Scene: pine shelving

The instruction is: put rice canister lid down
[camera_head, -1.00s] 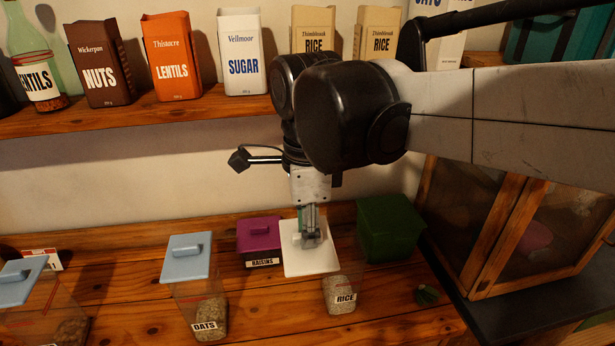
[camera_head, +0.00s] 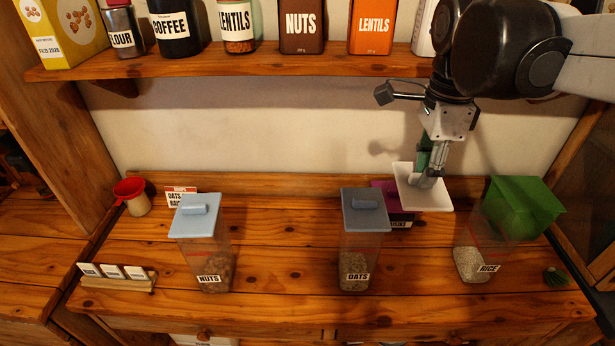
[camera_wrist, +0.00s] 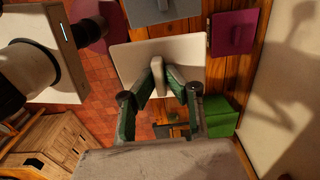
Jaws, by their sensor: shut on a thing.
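My gripper (camera_head: 430,180) is shut on the handle of the white square rice canister lid (camera_head: 408,190).
Oats (camera_head: 357,262) and nuts (camera_head: 210,262) canisters wear blue lids. Label stand (camera_head: 118,277) and red-rimmed cup (camera_head: 131,196) are at left. Counter (camera_head: 280,270) is clear between nuts and oats.

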